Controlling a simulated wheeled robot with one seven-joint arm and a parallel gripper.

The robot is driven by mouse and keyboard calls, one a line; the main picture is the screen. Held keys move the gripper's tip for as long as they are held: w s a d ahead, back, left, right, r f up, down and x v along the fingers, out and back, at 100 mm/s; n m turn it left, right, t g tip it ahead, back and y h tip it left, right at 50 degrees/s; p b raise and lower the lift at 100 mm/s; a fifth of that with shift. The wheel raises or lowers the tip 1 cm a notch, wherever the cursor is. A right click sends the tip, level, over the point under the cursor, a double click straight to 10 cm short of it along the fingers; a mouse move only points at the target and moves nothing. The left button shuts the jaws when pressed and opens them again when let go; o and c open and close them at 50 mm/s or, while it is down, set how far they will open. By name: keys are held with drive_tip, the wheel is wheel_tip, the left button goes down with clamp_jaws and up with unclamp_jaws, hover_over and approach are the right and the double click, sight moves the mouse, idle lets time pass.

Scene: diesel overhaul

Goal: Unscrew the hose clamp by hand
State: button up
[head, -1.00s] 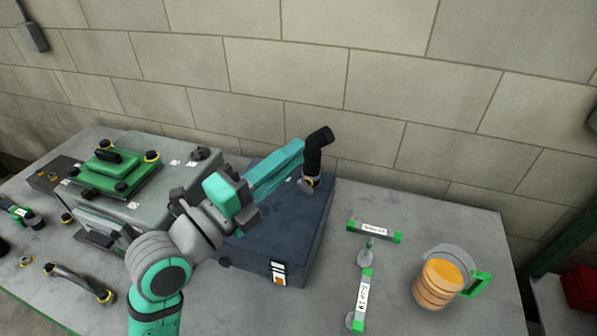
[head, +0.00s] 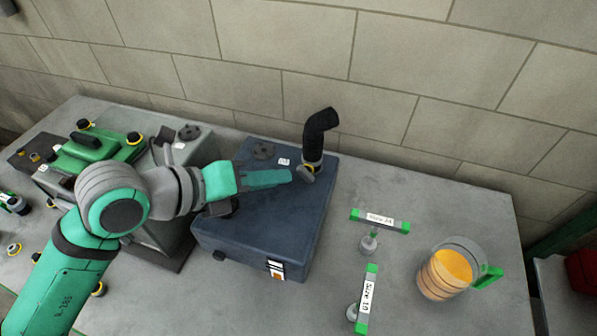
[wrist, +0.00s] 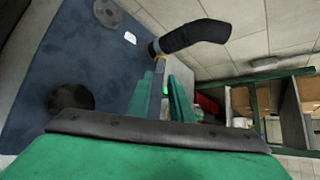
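The black elbow hose (head: 318,128) stands upright on the dark blue box and bends right at its top. The hose clamp (head: 308,169), a yellowish ring with a grey thumb-screw, sits around the hose's base. My gripper (head: 290,176) points right at the clamp from the left, its teal fingertips just short of the grey screw. In the wrist view the fingers (wrist: 163,90) are apart, with the clamp (wrist: 159,66) showing ahead between them below the hose (wrist: 195,36). I see nothing gripped; whether a finger touches the screw cannot be told.
The dark blue box (head: 250,240) fills the table's middle. Right of it stand two labelled green-ended tools (head: 381,220) (head: 367,300) and a clear jug (head: 452,268) with orange contents. A grey machine with a green cover (head: 95,150) is at left. The block wall stands close behind.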

sight(303, 175)
drive_tip(key=x, duration=0.7)
drive_tip(key=shift+w+d+f, duration=0.1)
drive_tip(key=shift+w+d, duration=0.05)
drive_tip(key=shift+d, duration=0.05)
clamp_jaws()
